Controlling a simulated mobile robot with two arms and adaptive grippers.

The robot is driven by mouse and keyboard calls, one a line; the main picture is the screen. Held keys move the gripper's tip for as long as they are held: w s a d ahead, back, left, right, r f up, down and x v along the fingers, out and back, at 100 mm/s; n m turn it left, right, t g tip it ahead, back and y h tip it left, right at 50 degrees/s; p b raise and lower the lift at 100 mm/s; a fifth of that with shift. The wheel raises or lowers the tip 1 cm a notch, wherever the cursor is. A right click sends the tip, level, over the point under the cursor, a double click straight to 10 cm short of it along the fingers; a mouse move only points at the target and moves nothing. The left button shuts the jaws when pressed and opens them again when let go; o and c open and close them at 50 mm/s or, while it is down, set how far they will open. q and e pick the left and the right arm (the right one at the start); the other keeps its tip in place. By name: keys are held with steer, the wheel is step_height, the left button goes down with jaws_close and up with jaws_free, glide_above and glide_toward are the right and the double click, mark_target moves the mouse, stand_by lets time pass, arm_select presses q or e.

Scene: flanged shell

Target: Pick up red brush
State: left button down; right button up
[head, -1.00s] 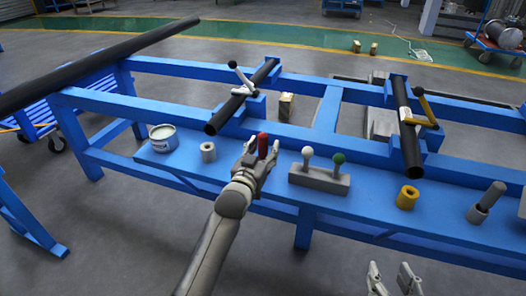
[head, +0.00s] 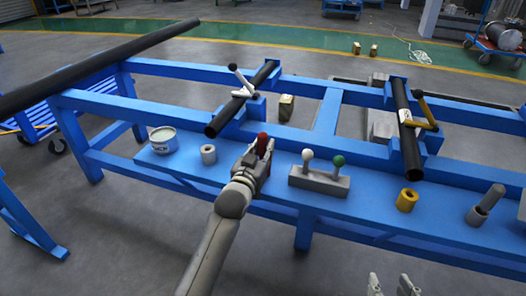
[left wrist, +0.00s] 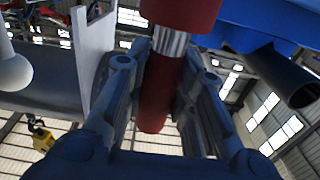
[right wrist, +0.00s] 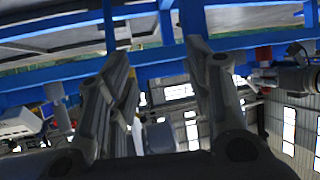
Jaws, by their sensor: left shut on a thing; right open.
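The red brush (head: 262,143) is upright between the fingers of my left gripper (head: 256,160), above the front of the blue bench shelf. In the left wrist view the brush (left wrist: 157,90) shows a red handle and a silver band, with the fingers (left wrist: 155,95) on both sides of it. My left gripper is shut on it. Whether the brush touches anything below is hidden by the gripper. My right gripper (head: 392,286) is open and empty at the bottom of the head view, in front of the bench; its spread fingers also show in the right wrist view (right wrist: 160,85).
Black pipes cross behind.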

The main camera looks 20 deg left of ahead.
mark_target(263, 133)
arm_select(q)
step_height(263, 133, up, 4)
steer(key=shift+p, duration=0.65)
step_height(263, 133, up, 4)
steer(key=shift+r+p, duration=0.25)
steer(key=shift+p, duration=0.5)
steer(key=shift+r, duration=0.3)
arm_select(e)
steer(key=s+d+f+g+h, duration=0.1)
steer(key=s+d+f+g, duration=0.1)
steer(key=s+f+g, duration=0.2)
steer(key=s+d+f+g+h, duration=0.1)
steer(key=s+d+f+g, duration=0.1)
steer(key=s, duration=0.7)
steer(key=shift+d+f+g, duration=0.25)
steer(key=shift+f+g, duration=0.65)
steer(key=shift+g, duration=0.3)
